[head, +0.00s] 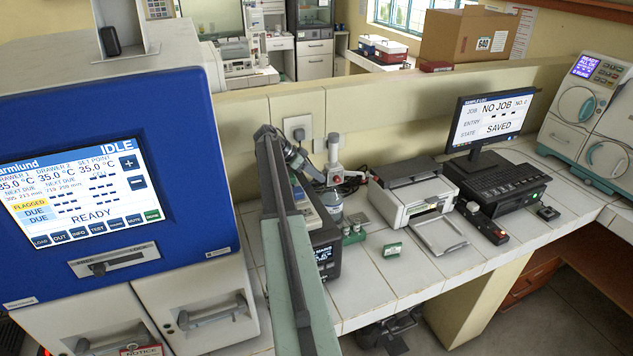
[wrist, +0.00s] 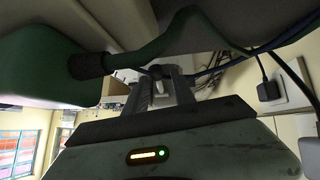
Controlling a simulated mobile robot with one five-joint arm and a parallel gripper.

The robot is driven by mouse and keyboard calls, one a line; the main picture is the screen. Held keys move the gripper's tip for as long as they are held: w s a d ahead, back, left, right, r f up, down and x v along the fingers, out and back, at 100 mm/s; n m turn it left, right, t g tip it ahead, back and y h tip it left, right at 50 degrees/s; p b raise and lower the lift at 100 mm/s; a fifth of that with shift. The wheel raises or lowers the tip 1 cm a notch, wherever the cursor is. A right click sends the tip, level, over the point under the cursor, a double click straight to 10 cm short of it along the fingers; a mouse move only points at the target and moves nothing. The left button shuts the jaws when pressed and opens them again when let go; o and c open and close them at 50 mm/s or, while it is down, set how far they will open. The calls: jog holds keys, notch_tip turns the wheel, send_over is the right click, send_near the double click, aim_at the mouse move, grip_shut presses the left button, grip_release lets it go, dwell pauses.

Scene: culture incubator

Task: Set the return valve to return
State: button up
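I cannot make out any part marked as the return valve. A grey-white fitting with a red part (head: 335,172) stands above a clear bottle (head: 331,205) behind my arm, with dark tubing beside it. My gripper (head: 303,162) is at the far end of my raised arm, just left of this fitting; I cannot tell whether they touch. In the wrist view my gripper (wrist: 161,90) shows two grey ribbed fingers with a gap between them. Something pale shows in or behind the gap. My arm hides part of the dark device (head: 326,258) beside the bottle.
A blue incubator (head: 190,150) with a lit screen fills the left. A wall socket (head: 298,128) is behind my gripper.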

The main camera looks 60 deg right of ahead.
jog(key=shift+r, duration=0.1)
grip_shut()
jog(key=shift+s+a, duration=0.15)
jog(key=shift+a, duration=0.1)
jog(key=shift+d, duration=0.15)
jog(key=shift+d+r+t+y+p, duration=0.1)
jog(key=shift+r+t+y+p, duration=0.25)
jog(key=shift+p, duration=0.85)
jog(key=shift+r+t+y+p, duration=0.3)
jog(key=shift+y+p, duration=0.25)
jog(key=shift+p, duration=0.4)
jog(key=shift+d+r+n+t+y+p, duration=0.15)
jog(key=shift+n+t+y+p, duration=0.15)
jog(key=shift+t+y+p, duration=1.05)
jog(key=shift+p, duration=0.4)
